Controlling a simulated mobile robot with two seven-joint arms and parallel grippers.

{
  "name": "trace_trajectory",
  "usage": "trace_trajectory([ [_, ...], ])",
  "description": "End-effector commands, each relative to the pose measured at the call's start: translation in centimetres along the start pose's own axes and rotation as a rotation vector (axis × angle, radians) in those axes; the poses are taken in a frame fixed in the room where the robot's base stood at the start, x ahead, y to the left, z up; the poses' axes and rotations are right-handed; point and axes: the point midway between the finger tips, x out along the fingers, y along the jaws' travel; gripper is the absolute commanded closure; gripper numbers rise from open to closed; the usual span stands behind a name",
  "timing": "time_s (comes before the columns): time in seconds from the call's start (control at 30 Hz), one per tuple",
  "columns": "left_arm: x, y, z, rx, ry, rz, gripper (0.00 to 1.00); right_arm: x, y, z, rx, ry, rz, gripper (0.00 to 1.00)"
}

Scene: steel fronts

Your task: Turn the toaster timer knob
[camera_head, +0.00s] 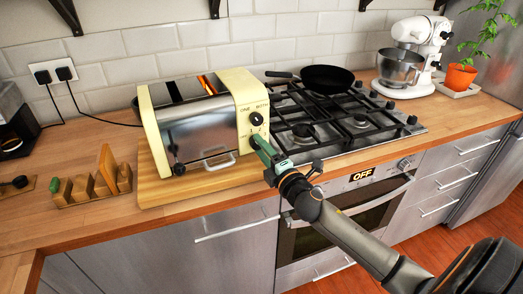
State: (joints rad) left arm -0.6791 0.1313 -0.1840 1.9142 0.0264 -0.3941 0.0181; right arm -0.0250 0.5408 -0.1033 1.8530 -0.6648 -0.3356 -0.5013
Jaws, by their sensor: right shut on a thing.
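A cream and steel toaster (199,127) stands on a wooden board on the counter. Its cream control panel (246,95) is on the right of its front. A dark upper knob (256,119) shows on the panel, clear of my gripper. My right gripper (256,139) reaches in from the lower right and is shut at the lower part of the panel, on the lower knob. The jaws hide most of that knob, so I cannot see its angle. My left gripper is not in view.
A gas stove (352,128) with a black pan (324,78) is right of the toaster. A wooden rack (92,187) stands to the left. A white stand mixer (413,55) is at the back right. Bare counter (130,222) lies in front of the board.

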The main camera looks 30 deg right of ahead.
Motion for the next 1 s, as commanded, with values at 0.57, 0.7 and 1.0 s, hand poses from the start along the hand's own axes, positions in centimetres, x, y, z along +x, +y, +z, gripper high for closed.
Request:
trace_trajectory([
  [0.57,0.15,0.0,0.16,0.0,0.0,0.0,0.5,-0.01,-0.01,-0.05,0.311,-0.015,0.021,1.0],
  [0.7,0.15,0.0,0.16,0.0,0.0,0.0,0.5,-0.01,-0.01,-0.05,0.33,-0.015,0.022,1.0],
  [1.0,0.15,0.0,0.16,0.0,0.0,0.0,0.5,0.0,0.0,-0.04,0.334,-0.015,0.023,1.0],
])
